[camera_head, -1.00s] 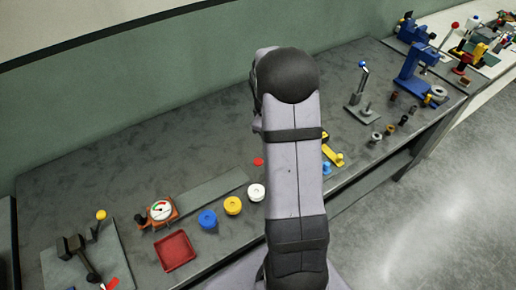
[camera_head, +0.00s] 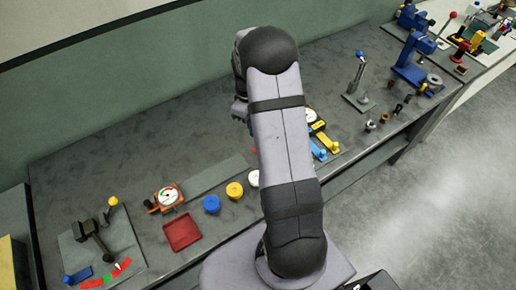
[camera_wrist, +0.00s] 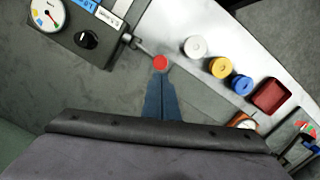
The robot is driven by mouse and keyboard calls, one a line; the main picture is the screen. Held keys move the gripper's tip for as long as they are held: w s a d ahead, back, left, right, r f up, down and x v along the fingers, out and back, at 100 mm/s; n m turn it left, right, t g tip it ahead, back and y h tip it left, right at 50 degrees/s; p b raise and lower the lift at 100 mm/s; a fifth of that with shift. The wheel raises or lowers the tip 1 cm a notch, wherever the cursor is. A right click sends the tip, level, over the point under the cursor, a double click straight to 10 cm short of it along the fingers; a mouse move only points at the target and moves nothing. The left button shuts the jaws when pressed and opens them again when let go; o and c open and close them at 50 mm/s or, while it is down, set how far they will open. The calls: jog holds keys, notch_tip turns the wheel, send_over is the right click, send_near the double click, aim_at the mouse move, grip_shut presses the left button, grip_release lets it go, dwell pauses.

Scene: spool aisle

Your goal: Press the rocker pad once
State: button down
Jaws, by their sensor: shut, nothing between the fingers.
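A round red pad (camera_wrist: 160,62) shows in the wrist view at the end of a thin rod from a dark box (camera_wrist: 85,35). I take it to be the rocker pad, but cannot be sure. My gripper (camera_wrist: 160,77) is shut and empty, its fingertips close below the pad in the picture. I cannot tell whether they touch it. In the head view my arm hides the fingertips and most of the pad, with only a sliver of red at the arm's left edge. The box has a white dial (camera_wrist: 46,14) and a black knob (camera_wrist: 87,39).
White (camera_wrist: 195,46), yellow (camera_wrist: 220,67) and blue (camera_wrist: 241,84) discs stand in a row near the pad. A red tray (camera_head: 182,232) and an orange gauge (camera_head: 168,197) lie further along. Blue and yellow pieces (camera_head: 325,147) show right of my arm.

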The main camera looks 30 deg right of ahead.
jog(key=shift+f, duration=0.1)
jog(key=shift+s+d+f+b, duration=0.1)
jog(key=shift+s+f+b, duration=0.1)
jog(key=shift+f+b, duration=1.4)
jog(key=shift+s+d+f+b, duration=0.1)
jog(key=shift+s+f+b, duration=0.05)
jog(key=shift+f+b, duration=1.4)
jog(key=shift+f, duration=0.3)
jog(key=shift+s+a+f+b, duration=0.15)
jog(key=shift+f+b, duration=0.7)
jog(key=shift+f, duration=0.95)
jog(key=shift+r, duration=0.25)
jog(key=shift+w+a+r+p, duration=0.15)
jog(key=shift+w+r+p, duration=0.15)
jog(key=shift+w+p, duration=0.25)
jog(key=shift+w+a+r, duration=0.1)
jog(key=shift+w, duration=0.8)
jog(key=shift+w+a, duration=0.15)
jog(key=shift+a, duration=0.15)
jog(key=shift+r, duration=0.1)
